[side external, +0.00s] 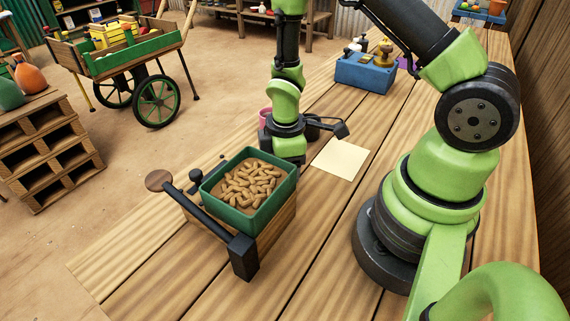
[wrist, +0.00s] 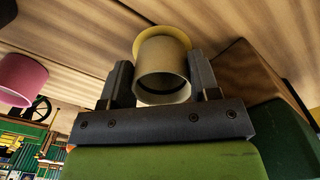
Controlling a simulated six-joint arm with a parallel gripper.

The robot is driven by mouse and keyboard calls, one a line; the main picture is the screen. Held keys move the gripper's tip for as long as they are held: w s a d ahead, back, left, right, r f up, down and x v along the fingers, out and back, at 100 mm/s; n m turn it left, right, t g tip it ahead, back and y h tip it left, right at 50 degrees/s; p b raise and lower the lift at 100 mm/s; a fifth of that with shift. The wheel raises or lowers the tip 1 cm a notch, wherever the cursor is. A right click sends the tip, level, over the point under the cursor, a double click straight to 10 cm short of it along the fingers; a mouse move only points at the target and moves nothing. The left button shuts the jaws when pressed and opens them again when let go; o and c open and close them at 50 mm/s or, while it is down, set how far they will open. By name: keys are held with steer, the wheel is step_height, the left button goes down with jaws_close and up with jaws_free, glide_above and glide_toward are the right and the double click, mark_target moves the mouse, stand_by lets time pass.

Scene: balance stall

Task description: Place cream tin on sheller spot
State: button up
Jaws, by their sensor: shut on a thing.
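My gripper (wrist: 163,80) is shut on the cream tin (wrist: 162,68) in the wrist view, with a dark finger on each side of it. The tin's hollow end faces the camera. A yellow round patch (wrist: 166,37) shows just beyond the tin, against the wooden table; I cannot tell whether the tin touches it or whether it is the sheller spot. In the side external view my gripper points down behind the sheller, a wooden box with a green tray (side external: 230,216) of peanuts. There its fingertips and the tin are hidden.
A pink cup (side external: 265,116) stands just behind my gripper and also shows in the wrist view (wrist: 22,79). The sheller's long dark handle (side external: 205,217) runs along its front. A pale square sheet (side external: 341,158) lies right of my gripper. A blue box (side external: 364,74) stands farther back.

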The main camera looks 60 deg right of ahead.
steer(key=o, duration=1)
steer(key=shift+f, duration=0.15)
steer(key=s+a+r+m+t, duration=0.1)
steer(key=s+r+m+t, duration=0.15)
steer(key=r, duration=0.95)
steer(key=s+a+r+m+t, duration=0.1)
steer(key=r+m, duration=0.3)
steer(key=r, duration=0.7)
steer(key=s+a+r+m+t, duration=0.1)
steer(key=s+r+m, duration=0.1)
steer(key=s+a+r+m+t+y, duration=0.1)
steer(key=s+r+m, duration=0.1)
steer(key=s, duration=0.1)
steer(key=s+a+r+m+t+y, duration=0.1)
steer(key=s+r+m, duration=0.1)
steer(key=shift+s+m+t, duration=0.25)
steer(key=shift+m, duration=0.1)
steer(key=shift+d, duration=0.1)
